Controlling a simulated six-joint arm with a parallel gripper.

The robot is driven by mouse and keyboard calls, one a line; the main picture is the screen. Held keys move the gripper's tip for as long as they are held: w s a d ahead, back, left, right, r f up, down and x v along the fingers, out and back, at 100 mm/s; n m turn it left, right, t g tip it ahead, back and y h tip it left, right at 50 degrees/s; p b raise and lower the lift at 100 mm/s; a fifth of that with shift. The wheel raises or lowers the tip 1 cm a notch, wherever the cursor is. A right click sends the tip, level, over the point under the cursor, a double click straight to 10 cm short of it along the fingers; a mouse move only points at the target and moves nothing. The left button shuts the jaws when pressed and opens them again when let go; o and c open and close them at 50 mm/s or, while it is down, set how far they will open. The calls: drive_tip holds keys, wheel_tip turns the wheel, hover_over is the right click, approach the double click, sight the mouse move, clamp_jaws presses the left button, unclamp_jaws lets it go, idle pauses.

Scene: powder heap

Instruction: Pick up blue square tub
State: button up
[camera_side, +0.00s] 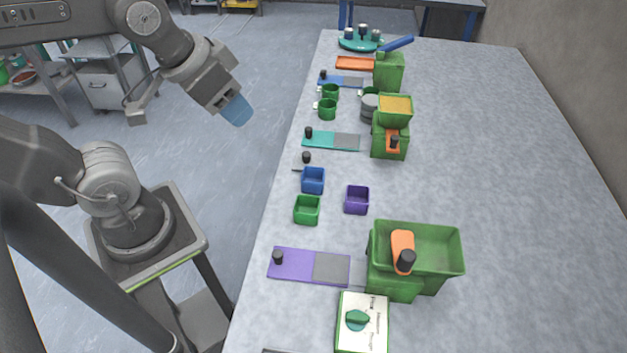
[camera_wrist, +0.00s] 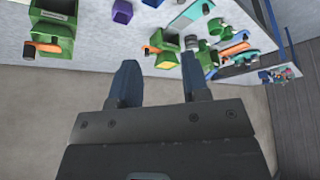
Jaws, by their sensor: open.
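The blue square tub (camera_side: 313,181) stands open-topped on the table near its left edge in the side view. It is between a green square tub (camera_side: 307,211) and a small black knob (camera_side: 306,158), with a purple square tub (camera_side: 356,201) to its right. In the wrist view, a blue piece that looks like this tub is cut by the top edge (camera_wrist: 152,3), near the purple tub (camera_wrist: 122,11). My gripper (camera_side: 238,112) is raised left of the table, apart from the tub. Its two fingers show spread and empty in the wrist view (camera_wrist: 160,65).
A large green hopper machine (camera_side: 440,248) stands front right, with a purple slide plate (camera_side: 292,264) beside it. Another green machine (camera_side: 390,135), green mugs (camera_side: 327,109) and a teal plate (camera_side: 318,140) are farther back. The table's right side (camera_side: 510,190) is clear.

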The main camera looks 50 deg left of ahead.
idle(0.4)
drive_tip(key=o, duration=0.7)
drive_tip(key=n+g+y, duration=0.1)
drive_tip(key=n+g, duration=0.4)
drive_tip(key=n, duration=0.4)
hover_over(313, 177)
drive_tip(key=s+d, duration=0.1)
drive_tip(key=d, duration=0.2)
wheel_tip(313, 177, down, 18)
drive_tip(key=shift+a, duration=0.15)
drive_tip(key=shift+s+a+f, duration=0.1)
drive_tip(key=shift+a+f, duration=0.15)
drive_tip(key=shift+f, duration=1.05)
drive_tip(key=shift+s+a+f, duration=0.1)
drive_tip(key=shift+a+f, duration=0.1)
drive_tip(key=shift+f, duration=1.1)
